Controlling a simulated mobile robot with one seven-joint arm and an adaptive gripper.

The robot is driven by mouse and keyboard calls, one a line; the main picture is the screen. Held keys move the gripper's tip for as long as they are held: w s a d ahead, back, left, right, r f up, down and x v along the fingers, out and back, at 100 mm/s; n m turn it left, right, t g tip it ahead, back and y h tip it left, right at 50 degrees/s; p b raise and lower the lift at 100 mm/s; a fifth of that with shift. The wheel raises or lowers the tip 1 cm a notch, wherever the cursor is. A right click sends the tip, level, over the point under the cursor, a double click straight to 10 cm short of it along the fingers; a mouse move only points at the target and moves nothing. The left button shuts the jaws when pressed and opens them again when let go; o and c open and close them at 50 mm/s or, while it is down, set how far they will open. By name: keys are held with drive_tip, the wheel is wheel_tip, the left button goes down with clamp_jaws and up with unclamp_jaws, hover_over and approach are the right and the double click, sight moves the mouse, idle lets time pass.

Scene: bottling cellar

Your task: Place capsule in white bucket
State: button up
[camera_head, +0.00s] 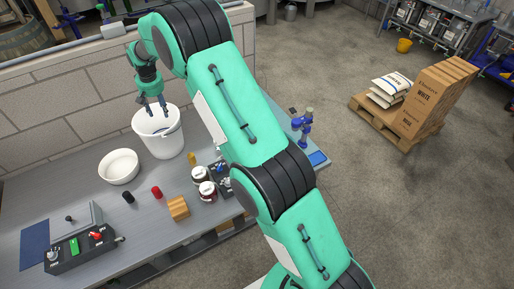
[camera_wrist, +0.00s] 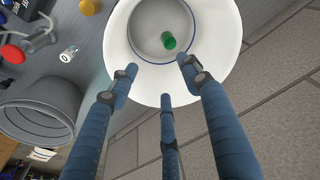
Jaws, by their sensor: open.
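The white bucket (camera_head: 165,143) stands upright on the bench, against the back wall side. In the wrist view, I look down into the bucket (camera_wrist: 230,62). A small green capsule (camera_wrist: 168,41) lies inside on its floor. The bucket's walls hide this capsule in the head view. My gripper (camera_head: 153,104) hangs over the bucket's opening, pointing down. In the wrist view, its blue fingers (camera_wrist: 158,75) are spread apart with nothing between them. The capsule is apart from the fingers.
A white bowl (camera_head: 119,166) sits left of the bucket. A black capsule (camera_head: 128,198), a red capsule (camera_head: 156,192), a wooden block (camera_head: 178,208) and lidded jars (camera_head: 208,192) stand in front. A control box (camera_head: 82,246) is near the left front. A grey vessel (camera_wrist: 42,118) shows beside the bucket.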

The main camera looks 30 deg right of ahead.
drive_tip(key=s+d+r+t, duration=0.1)
drive_tip(key=s+d+r, duration=0.4)
drive_tip(key=s+r, duration=0.85)
drive_tip(key=s+d+r+t, duration=0.1)
drive_tip(key=s+d+r, duration=0.3)
drive_tip(key=s+r, duration=0.95)
drive_tip(key=s+d+r, duration=0.2)
drive_tip(key=s, duration=0.7)
drive_tip(key=s+d+r, duration=0.2)
drive_tip(key=s+r, duration=0.1)
drive_tip(key=s, duration=0.6)
drive_tip(key=s+f, duration=0.2)
drive_tip(key=s, duration=0.6)
drive_tip(key=s+d+f+t, duration=0.1)
drive_tip(key=s+f, duration=0.1)
drive_tip(key=s, duration=0.6)
drive_tip(key=shift+d+f+t, duration=0.2)
drive_tip(key=shift+f+t, duration=0.05)
drive_tip(key=shift+t, duration=0.05)
drive_tip(key=shift+s, duration=0.1)
wheel_tip(320, 180, down, 5)
drive_tip(key=b, duration=0.5)
